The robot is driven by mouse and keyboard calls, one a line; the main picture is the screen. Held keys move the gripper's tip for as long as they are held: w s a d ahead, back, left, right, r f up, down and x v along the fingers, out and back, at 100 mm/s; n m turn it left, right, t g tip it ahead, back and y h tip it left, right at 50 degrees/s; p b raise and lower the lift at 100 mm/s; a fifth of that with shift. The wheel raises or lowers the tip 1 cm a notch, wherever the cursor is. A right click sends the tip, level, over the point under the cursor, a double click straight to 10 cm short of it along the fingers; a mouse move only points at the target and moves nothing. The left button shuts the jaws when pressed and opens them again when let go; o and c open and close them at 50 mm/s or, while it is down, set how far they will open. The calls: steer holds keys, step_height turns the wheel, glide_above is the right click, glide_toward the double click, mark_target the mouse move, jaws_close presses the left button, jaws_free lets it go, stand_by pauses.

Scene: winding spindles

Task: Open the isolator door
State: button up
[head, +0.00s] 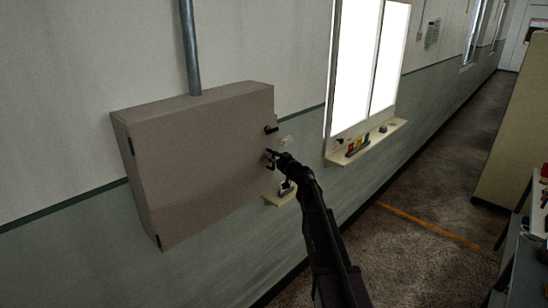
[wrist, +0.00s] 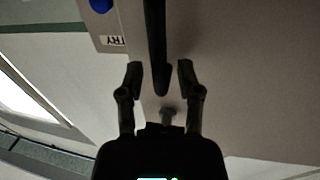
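The isolator (head: 195,165) is a grey-brown box on the wall at left, with dark hinges on its left side. Its door (head: 200,170) looks closed, with no gap that I can see. A small black knob or lever (head: 271,130) sits near the door's right edge. My gripper (head: 271,158) is just below it at that edge. In the wrist view, my gripper (wrist: 160,74) is open, with a long black handle (wrist: 155,45) between its fingers. A gap shows on each side, so the fingers are not closed on it. A grey stem (wrist: 168,115) shows near the handle's end.
A grey conduit (head: 190,45) rises from the box. A small ledge (head: 281,196) is below my gripper. A bright window (head: 368,60) with a cluttered sill (head: 370,142) is to the right. A cream cabinet (head: 515,140) stands far right. The floor between is clear.

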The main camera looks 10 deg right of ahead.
jaws_close()
steer(key=shift+d, duration=0.1)
